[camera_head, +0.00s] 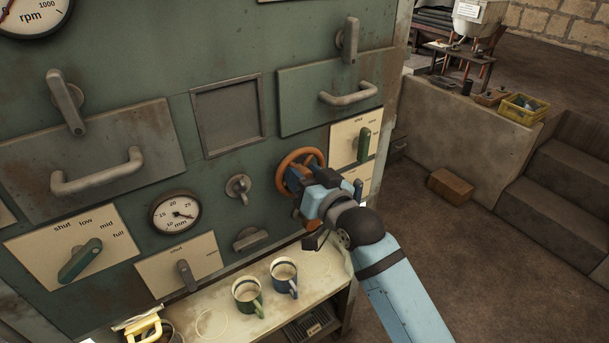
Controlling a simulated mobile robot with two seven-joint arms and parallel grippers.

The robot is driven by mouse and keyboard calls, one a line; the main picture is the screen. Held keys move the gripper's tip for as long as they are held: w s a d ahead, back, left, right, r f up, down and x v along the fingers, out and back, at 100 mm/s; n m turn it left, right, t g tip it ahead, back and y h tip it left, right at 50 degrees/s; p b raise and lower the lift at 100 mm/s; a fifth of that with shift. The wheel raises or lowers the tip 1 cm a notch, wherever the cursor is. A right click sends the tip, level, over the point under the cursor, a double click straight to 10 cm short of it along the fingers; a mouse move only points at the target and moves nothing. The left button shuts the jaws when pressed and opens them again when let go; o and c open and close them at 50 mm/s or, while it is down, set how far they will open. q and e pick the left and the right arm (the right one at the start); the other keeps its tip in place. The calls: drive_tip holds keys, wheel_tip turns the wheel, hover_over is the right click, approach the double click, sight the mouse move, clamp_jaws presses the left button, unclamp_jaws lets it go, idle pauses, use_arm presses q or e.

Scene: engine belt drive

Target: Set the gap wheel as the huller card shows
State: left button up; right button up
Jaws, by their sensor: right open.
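The gap wheel, an orange-brown handwheel (284,176), is on the front of the green machine, right of centre. My right gripper (297,190) is at its lower right part, with its jaws open. The wrist hides much of the wheel's lower right side, and I cannot tell whether the fingers touch the rim. A round gauge (166,216) marked in mm is to the left of the wheel. Its needle points right and slightly down. I cannot make out a huller card in this view. My left gripper is not in view.
A shelf (230,325) below the panel holds a green mug (246,296) and a blue mug (284,277). A green lever (363,145) is close to the right of the wheel. A small knob (239,186) is to its left. Open floor lies at the right.

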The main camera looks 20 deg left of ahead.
drive_tip(key=c, duration=0.7)
drive_tip(key=shift+o, duration=0.2)
drive_tip(key=shift+n, duration=0.4)
drive_tip(key=n+p, duration=0.1)
drive_tip(key=n, duration=0.2)
drive_tip(key=shift+r+n, duration=0.1)
drive_tip(key=shift+n, duration=0.3)
drive_tip(key=n+p, duration=0.1)
drive_tip(key=n, duration=0.2)
drive_tip(key=shift+n, duration=0.3)
drive_tip(key=n+p, duration=0.1)
drive_tip(key=n, duration=0.3)
drive_tip(key=shift+n, duration=0.3)
drive_tip(key=n+p, duration=0.1)
drive_tip(key=n, duration=0.3)
drive_tip(key=shift+n+p, duration=0.3)
drive_tip(key=shift+n, duration=0.1)
